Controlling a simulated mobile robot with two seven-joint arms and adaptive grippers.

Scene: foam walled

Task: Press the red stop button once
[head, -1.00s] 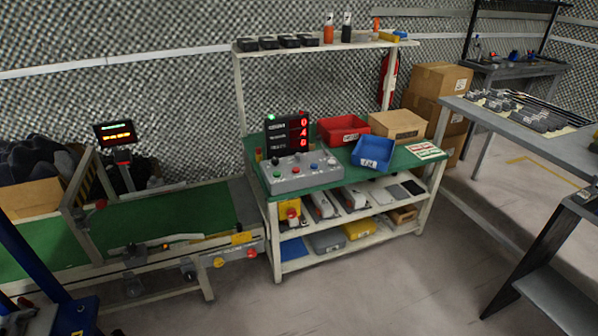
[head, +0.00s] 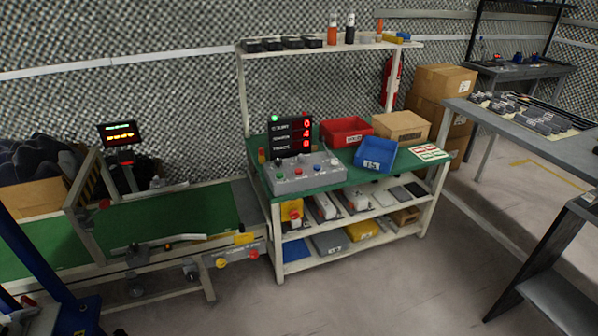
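A grey control box (head: 303,174) sits on the green top of the workbench (head: 330,184), in front of a black display with red digits (head: 290,135). Small coloured buttons are on its top, with a red one (head: 298,171) near the middle. Another red button sits on a yellow box (head: 292,212) on the shelf below. A red knob (head: 254,254) is on the conveyor's front rail. The labels are too small to read, so I cannot tell which is marked stop. Neither of my grippers is in view.
A red bin (head: 346,131), a blue bin (head: 375,154) and a cardboard box (head: 401,126) stand right of the control box. A green-belted conveyor (head: 165,219) adjoins the bench at the left. A grey table (head: 535,131) stands at the right. The floor (head: 400,285) in front is clear.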

